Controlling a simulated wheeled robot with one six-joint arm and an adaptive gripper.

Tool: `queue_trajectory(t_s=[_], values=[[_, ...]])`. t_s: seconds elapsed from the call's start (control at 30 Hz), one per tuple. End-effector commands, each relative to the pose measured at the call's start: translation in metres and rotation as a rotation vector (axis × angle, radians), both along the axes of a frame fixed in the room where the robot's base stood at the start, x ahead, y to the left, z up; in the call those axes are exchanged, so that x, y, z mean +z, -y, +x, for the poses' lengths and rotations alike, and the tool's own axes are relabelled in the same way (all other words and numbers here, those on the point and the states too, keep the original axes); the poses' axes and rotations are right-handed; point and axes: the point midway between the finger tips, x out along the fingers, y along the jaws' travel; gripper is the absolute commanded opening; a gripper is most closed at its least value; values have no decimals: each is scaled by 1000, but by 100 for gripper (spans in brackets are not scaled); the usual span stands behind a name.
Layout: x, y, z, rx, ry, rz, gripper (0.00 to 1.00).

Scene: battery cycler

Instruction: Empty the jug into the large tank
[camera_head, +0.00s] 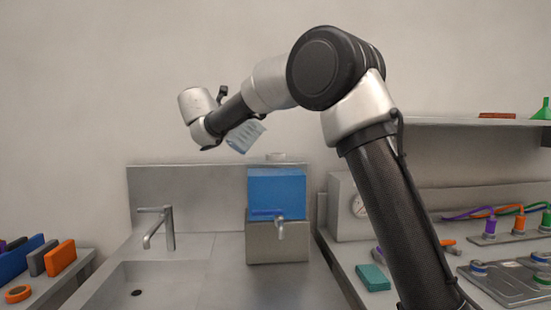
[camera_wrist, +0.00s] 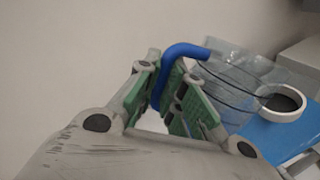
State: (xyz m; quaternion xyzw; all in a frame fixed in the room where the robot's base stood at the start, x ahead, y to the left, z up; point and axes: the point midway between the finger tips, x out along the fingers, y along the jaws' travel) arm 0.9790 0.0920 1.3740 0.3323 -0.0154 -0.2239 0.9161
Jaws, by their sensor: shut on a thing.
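The clear jug (camera_head: 246,137) hangs tilted in the air above the large tank in the head view, just up and left of its opening. In the wrist view the jug (camera_wrist: 228,80) looks see-through, and I cannot tell whether liquid is in it. My gripper (camera_wrist: 166,84) has its green-padded fingers shut on the jug's blue handle (camera_wrist: 187,49). In the head view the fingers are hidden behind my arm. The large tank (camera_head: 276,192) holds blue liquid and stands on a grey block. Its white ring opening (camera_wrist: 282,103) lies beside the jug in the wrist view.
A tap (camera_head: 281,230) sticks out of the tank's front. A sink (camera_head: 150,285) with a faucet (camera_head: 168,228) lies to the left. A grey box with a gauge (camera_head: 359,205) stands to the right. A shelf (camera_head: 470,122) runs along the right wall.

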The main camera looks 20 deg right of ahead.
Motion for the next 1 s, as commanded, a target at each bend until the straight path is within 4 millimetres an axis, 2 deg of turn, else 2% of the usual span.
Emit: queue_trajectory(t_s=[0.13,0.3,0.43,0.7,0.83,1.0], values=[[-8,-23,7,2,-50,-168,0],[-29,-38,11,0,-92,-312,0],[-38,-52,15,1,-136,-469,0],[-58,-61,18,0,-182,-623,0],[-56,-63,18,0,-188,-649,0],[-30,-63,18,0,-187,-653,0]])
